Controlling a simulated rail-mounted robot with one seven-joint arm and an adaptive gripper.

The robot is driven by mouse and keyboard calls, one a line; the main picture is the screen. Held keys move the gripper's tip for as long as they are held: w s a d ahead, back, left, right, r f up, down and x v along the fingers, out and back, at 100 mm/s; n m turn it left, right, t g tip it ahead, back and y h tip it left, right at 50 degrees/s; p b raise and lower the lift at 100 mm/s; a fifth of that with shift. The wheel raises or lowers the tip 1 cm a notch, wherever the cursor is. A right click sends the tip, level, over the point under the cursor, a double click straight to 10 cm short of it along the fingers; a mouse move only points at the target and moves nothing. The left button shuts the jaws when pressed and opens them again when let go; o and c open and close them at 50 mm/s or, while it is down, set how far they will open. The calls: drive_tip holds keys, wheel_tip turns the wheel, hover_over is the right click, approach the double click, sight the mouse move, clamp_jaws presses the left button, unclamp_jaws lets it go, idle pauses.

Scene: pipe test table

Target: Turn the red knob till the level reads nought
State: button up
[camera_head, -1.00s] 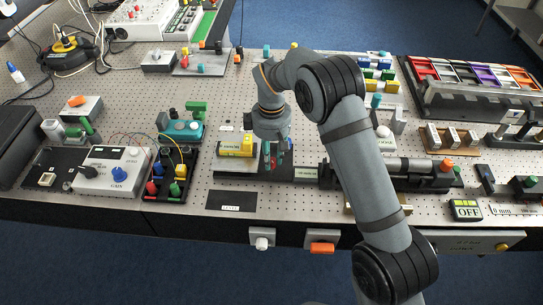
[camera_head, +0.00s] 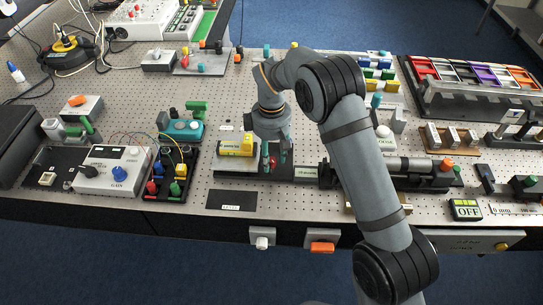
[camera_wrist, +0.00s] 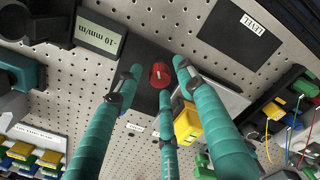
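The red knob (camera_wrist: 160,75) sits on a dark base plate and shows between my fingers in the wrist view; in the head view it is a small red spot (camera_head: 271,161). My gripper (camera_wrist: 157,82) has three teal fingers, spread around the knob with visible gaps to it. In the head view my gripper (camera_head: 274,157) points down over the plate. The yellow level (camera_head: 236,145) lies beside the knob, partly behind a finger in the wrist view (camera_wrist: 188,126). The display (camera_wrist: 98,36) seems to read 10 mm/m, upside down; its sign is unclear.
A black cylinder device (camera_head: 405,167) stands right of the display. A blue-knobbed box (camera_head: 113,170) and a board of coloured terminals (camera_head: 171,175) stand at left. A black label plate (camera_head: 231,200) lies in front. Bare perforated tabletop (camera_head: 285,207) is free nearby.

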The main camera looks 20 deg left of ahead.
sight(272, 160)
drive_tip(key=shift+o, duration=0.2)
wheel_tip(272, 160, up, 12)
idle(0.5)
idle(0.4)
wheel_tip(272, 160, down, 12)
drive_tip(key=shift+f, duration=0.1)
drive_tip(key=shift+m, duration=0.3)
idle(0.4)
